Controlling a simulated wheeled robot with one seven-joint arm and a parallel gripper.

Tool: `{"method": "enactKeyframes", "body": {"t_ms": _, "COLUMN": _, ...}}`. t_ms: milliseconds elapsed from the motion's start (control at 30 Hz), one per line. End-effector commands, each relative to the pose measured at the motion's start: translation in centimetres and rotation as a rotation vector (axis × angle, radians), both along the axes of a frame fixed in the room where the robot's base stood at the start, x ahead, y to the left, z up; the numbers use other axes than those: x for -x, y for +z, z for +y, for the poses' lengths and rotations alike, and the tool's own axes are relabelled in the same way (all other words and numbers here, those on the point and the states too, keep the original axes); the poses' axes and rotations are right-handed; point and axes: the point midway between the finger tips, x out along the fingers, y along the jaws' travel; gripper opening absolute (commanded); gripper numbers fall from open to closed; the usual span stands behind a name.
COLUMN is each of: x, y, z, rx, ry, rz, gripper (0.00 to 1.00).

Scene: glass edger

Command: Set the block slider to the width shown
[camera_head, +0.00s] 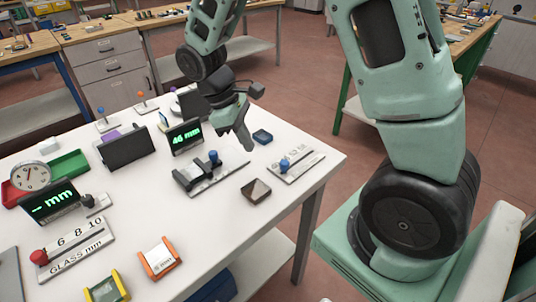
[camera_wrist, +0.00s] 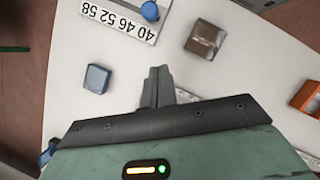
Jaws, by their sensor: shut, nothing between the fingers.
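A white slider strip (camera_head: 303,164) with a blue knob (camera_head: 284,163) lies at the table's right edge. In the wrist view the strip (camera_wrist: 117,20) is printed 40, 46, 52, 58, and the knob (camera_wrist: 149,11) sits beside the number row near one end, apparently the 40 end. A black display (camera_head: 185,137) reads "46 mm" in green. My gripper (camera_head: 249,146) is shut and empty, its fingers pointing down above the table, left of the strip and apart from the knob. Its fingertips (camera_wrist: 157,74) also show in the wrist view.
A blue block (camera_head: 262,136) and a brown block (camera_head: 256,190) lie near the strip. A black two-block fixture with its own blue knob (camera_head: 213,157) stands left of it. A second display (camera_head: 50,203) reads "– mm". An orange-framed piece (camera_head: 160,258) lies at the front.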

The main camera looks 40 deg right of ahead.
Motion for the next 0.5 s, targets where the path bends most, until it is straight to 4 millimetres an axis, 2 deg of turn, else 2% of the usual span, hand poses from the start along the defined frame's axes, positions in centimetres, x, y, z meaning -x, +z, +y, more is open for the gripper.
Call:
{"method": "enactKeyframes", "body": {"t_ms": 200, "x": 1.4, "y": -4.2, "z": -1.0, "rx": 0.001, "ry": -0.002, "rz": 0.005, "gripper": 0.00}}
{"method": "enactKeyframes", "body": {"t_ms": 500, "x": 4.1, "y": -3.9, "z": -3.2, "rx": 0.001, "ry": -0.001, "rz": -0.002, "gripper": 0.00}}
